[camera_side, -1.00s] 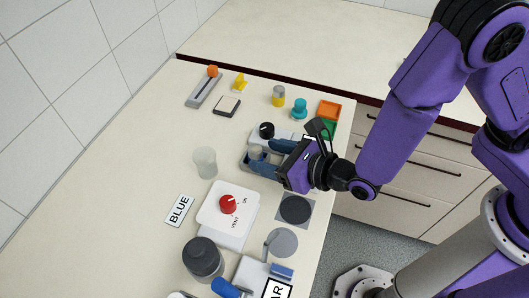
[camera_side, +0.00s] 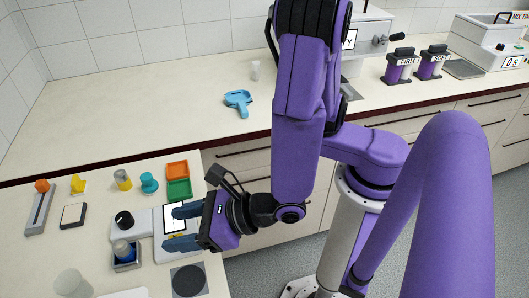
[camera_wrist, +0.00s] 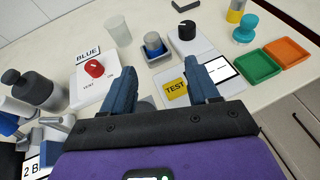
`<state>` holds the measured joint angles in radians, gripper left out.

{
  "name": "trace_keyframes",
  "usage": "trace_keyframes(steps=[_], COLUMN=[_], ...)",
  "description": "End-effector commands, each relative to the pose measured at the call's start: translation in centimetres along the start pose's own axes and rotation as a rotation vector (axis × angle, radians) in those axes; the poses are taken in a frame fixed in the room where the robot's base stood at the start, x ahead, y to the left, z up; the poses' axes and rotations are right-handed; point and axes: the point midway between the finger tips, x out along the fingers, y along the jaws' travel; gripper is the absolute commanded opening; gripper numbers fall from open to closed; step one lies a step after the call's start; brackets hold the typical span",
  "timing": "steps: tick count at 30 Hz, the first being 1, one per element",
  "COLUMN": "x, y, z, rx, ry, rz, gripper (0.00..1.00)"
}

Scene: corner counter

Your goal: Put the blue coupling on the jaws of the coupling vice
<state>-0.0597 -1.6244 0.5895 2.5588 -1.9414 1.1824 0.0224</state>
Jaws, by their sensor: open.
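A short blue cylinder with a grey top, which looks like the blue coupling (camera_side: 124,251), stands upright in a low square grey holder, which looks like the coupling vice (camera_side: 127,267). The coupling also shows in the wrist view (camera_wrist: 153,42), ahead of my fingers. Its underside is hidden, so I cannot tell how it meets the jaws. My gripper (camera_side: 174,227) is open and empty, to the right of the coupling and apart from it. In the wrist view its two blue fingers (camera_wrist: 161,70) point towards the holder, with a gap between.
A black knob (camera_side: 124,219) on a white unit stands behind the holder. A yellow TEST plate (camera_wrist: 176,89) lies near my fingers. A clear cup (camera_side: 70,282) stands at the left. Orange (camera_side: 177,169) and green trays (camera_side: 179,189) lie behind my gripper.

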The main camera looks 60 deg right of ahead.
Motion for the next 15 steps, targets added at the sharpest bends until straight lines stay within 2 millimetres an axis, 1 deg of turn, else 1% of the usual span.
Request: trace_keyframes(steps=[2, 5, 6, 8, 9, 11, 12, 14, 15], x=[0.0, -0.7, -1.2, -2.2, -3.1, -4.5, -5.6, -7.3, -8.5], y=[-2.1, -6.4, -8.3, -11.2, -13.0, -15.4, -16.8, -18.5, -19.4], z=[1.0, 2.4, 2.8, 3.1, 3.1, 2.9, 2.6, 2.0, 1.6], rx=[0.077, 0.235, 0.312, 0.436, 0.520, 0.647, 0.734, 0.867, 0.959], ry=[-0.007, -0.008, -0.007, 0.001, 0.008, 0.023, 0.034, 0.056, 0.072], rz=[-0.081, -0.244, -0.319, -0.435, -0.511, -0.619, -0.690, -0.790, -0.856], gripper=[0.60, 0.60, 0.60, 0.60, 0.60, 0.60, 0.60, 0.60, 0.60])
